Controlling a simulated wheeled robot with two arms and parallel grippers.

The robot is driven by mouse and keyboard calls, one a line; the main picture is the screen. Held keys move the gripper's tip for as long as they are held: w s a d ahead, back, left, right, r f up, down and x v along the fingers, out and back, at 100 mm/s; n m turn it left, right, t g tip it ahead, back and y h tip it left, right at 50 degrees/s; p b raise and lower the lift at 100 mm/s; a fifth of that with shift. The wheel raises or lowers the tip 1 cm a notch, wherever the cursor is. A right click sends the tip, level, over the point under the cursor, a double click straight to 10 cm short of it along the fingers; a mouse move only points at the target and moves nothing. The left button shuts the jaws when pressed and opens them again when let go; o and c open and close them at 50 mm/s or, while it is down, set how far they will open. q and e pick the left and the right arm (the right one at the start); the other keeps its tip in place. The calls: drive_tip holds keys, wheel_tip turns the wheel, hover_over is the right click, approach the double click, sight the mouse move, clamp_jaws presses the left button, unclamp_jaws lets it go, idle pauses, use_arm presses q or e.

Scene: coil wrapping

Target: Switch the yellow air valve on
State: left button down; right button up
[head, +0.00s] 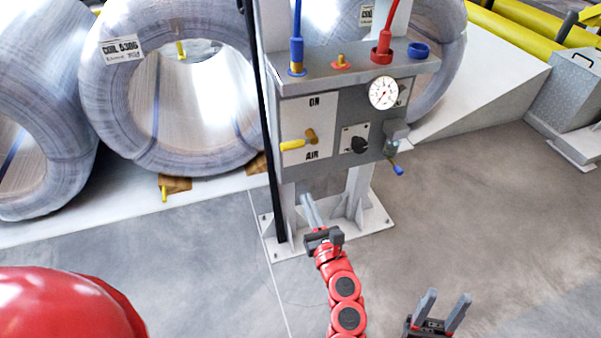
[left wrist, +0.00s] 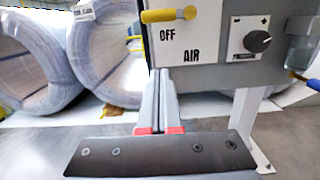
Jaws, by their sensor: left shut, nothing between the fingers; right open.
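The yellow air valve handle (head: 292,146) lies roughly level, pointing left from its brass pivot (head: 312,136) on the white plate. ON is printed above it and AIR below. My left gripper (head: 307,198) is shut and empty, below the panel and apart from the valve. Its closed fingers (left wrist: 159,75) point up toward the plate's lower left edge in the wrist view. My right gripper (head: 446,300) is open and empty at the bottom right.
A black rotary knob (head: 359,145) sits right of the valve, with a pressure gauge (head: 383,93) above. A blue-tipped lever (head: 397,169) hangs at the panel's lower right. A black vertical pole (head: 270,150) stands along the panel's left side. Wire coils (head: 130,130) stand behind.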

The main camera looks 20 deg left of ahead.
use_arm(q)
drive_tip(key=w+a+r, duration=0.4)
drive_tip(key=w+a, duration=0.2)
drive_tip(key=w, duration=0.2)
drive_tip(key=shift+w+r+b, duration=0.25)
drive_tip(key=shift+r+b, duration=0.15)
drive_tip(key=shift+b, duration=0.05)
drive_tip(key=shift+r, duration=0.1)
drive_tip(key=shift+r+m+p, duration=0.1)
drive_tip(key=shift+m+p, duration=0.3)
